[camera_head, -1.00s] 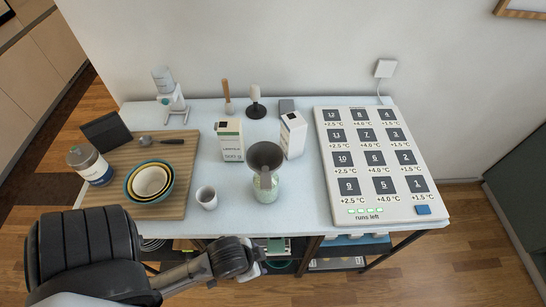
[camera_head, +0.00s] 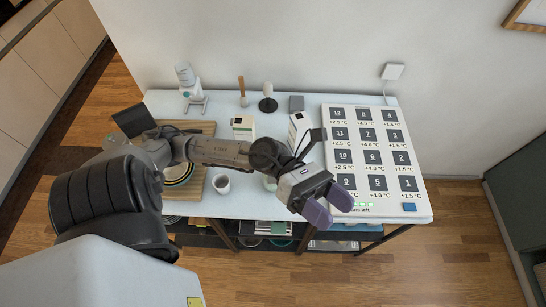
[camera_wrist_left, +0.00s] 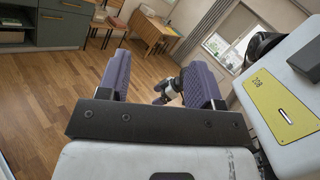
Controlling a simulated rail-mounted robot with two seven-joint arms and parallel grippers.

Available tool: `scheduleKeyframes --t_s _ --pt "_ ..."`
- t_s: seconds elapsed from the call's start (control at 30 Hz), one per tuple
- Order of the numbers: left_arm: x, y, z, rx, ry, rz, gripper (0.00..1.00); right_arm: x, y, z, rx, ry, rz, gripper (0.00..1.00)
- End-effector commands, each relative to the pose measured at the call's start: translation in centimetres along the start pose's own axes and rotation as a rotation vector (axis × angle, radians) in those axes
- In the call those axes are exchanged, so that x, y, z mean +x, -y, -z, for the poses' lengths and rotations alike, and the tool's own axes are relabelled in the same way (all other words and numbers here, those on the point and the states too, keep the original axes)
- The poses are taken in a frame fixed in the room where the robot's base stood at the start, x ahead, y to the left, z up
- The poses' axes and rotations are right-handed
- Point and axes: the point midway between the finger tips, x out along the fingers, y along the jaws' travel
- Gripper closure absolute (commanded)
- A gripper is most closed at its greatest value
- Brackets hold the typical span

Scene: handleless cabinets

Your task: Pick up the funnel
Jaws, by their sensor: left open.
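The dark funnel, which stood in the mouth of a pale green jar a second ago, is hidden behind my left arm in the head view. Only a little of the jar (camera_head: 270,184) shows below the arm. My left gripper (camera_head: 330,206) has purple fingers and is open and empty, above the front of the table to the right of the jar. In the left wrist view its two fingers (camera_wrist_left: 160,78) stand wide apart and point out over the room, with no funnel in sight.
A shelf with items is below.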

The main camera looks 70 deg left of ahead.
Motion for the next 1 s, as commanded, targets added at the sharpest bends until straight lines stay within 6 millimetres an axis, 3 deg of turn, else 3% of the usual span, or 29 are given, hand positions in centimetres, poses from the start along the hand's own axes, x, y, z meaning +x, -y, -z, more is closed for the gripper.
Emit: scheduleKeyframes --t_s 0.13,0.23,0.37,0.5,0.6,0.77,1.0 --pt "-2.4 0.2 4.0 0.374 -0.479 0.131 0.4 -0.1 0.0 0.0 0.0 -0.001 -0.001 0.09" --pt "-5.8 -1.0 5.8 0.566 -0.795 0.198 0.4 -0.1 0.0 0.1 0.001 -0.002 0.0 0.09" --pt "-10.9 -3.0 6.2 0.728 -1.166 0.255 0.4 -0.1 0.0 0.1 0.002 -0.002 0.001 0.09" --pt "-15.8 -4.6 5.0 0.809 -1.48 0.286 0.4 -0.1 0.1 0.1 0.004 -0.003 0.002 0.09" --pt "-18.3 -5.2 3.8 0.827 -1.637 0.295 0.4 -0.2 0.1 0.1 0.005 -0.003 0.003 0.09" --pt "-20.5 -5.7 2.9 0.829 -1.774 0.3 0.4 -0.2 0.1 0.1 0.006 -0.003 0.004 0.09" --pt "-21.7 -7.1 5.8 0.821 -1.808 0.305 0.4 -0.5 0.2 0.2 0.007 -0.004 0.005 0.09"
